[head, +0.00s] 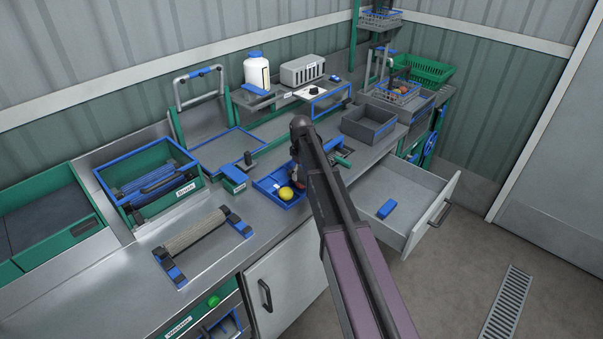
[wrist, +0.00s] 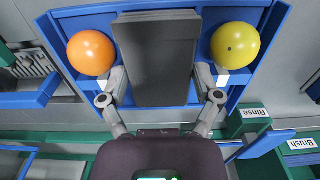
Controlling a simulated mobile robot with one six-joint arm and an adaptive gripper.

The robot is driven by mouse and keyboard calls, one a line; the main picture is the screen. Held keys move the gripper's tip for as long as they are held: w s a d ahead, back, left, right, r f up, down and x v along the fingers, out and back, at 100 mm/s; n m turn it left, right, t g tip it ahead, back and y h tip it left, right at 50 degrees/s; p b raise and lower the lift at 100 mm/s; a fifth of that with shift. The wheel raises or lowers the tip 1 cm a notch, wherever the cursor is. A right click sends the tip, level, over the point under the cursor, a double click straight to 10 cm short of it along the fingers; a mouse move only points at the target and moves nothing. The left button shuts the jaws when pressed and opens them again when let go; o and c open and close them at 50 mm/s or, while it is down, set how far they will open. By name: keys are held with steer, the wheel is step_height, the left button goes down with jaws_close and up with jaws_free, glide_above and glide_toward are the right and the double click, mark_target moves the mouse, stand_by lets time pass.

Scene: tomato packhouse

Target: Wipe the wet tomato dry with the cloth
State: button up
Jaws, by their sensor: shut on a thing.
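The blue tray (head: 263,190) lies on the steel bench, left of my arm in the head view. A yellow tomato (head: 286,194) sits in it. In the wrist view the yellow tomato (wrist: 235,45) is at the right of the tray (wrist: 277,24) and an orange tomato (wrist: 91,52) at the left. I cannot tell which is wet. My gripper (wrist: 160,84) is shut on a dark grey, block-like thing (wrist: 155,58) between the two tomatoes. My arm hides most of the gripper in the head view.
A labelled Rinse box (wrist: 250,122) and a Brush box (wrist: 300,145) stand close by. An open drawer (head: 405,190) with a blue block (head: 387,209) juts out at right. A roller frame (head: 200,235) and a green crate (head: 150,180) stand at left.

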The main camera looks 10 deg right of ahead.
steer(key=shift+w+a, duration=0.1)
steer(key=shift+w, duration=0.05)
steer(key=shift+w+a, duration=0.4)
steer(key=shift+w, duration=0.2)
steer(key=shift+w+a, duration=0.15)
stand_by(0.5)
steer(key=shift+s+d, duration=0.5)
steer(key=shift+s, duration=0.25)
steer(key=shift+s+d, duration=0.5)
steer(key=shift+s, duration=0.2)
steer(key=shift+s+d, duration=0.1)
steer(key=shift+c, duration=0.3)
steer(key=shift+s+d, duration=0.2)
steer(key=shift+s, duration=0.05)
steer(key=shift+w, duration=0.1)
